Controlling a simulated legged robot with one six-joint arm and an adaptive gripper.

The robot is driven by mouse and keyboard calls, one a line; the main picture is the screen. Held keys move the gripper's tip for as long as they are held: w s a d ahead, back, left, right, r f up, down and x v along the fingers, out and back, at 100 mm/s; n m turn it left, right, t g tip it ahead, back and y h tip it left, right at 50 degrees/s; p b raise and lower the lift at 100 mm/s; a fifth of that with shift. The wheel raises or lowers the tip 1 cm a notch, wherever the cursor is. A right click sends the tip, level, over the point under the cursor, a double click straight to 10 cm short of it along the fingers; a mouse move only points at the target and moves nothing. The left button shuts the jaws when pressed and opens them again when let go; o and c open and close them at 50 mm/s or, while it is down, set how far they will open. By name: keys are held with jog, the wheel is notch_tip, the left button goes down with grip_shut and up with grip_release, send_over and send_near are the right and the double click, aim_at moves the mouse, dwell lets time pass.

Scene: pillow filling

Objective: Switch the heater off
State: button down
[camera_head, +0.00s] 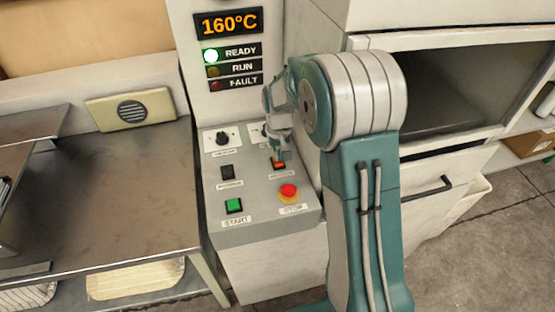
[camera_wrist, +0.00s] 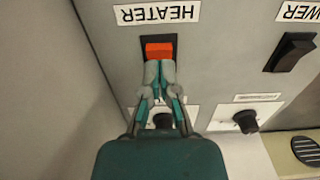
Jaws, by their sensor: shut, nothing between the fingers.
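The heater switch is an orange-red rocker (camera_wrist: 159,50) in a dark frame, under a label (camera_wrist: 157,13) that reads HEATER, upside down in the wrist view. In the head view the switch (camera_head: 278,164) shows as a small red-orange patch on the grey control panel (camera_head: 260,235). My gripper (camera_wrist: 159,66) is shut and empty, with its tips at the edge of the rocker. I cannot tell whether they touch it. The gripper also shows in the head view (camera_head: 277,157), pointing down at the switch, and hides part of it.
A black rocker switch (camera_wrist: 290,52) and a black knob (camera_wrist: 246,121) sit beside it. The panel also has a green START button (camera_head: 233,206) and a red stop button (camera_head: 289,191).

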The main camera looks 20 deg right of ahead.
aim_at(278, 163)
jog(key=shift+f, duration=0.9)
dwell(0.5)
jog(key=shift+r, duration=3.55)
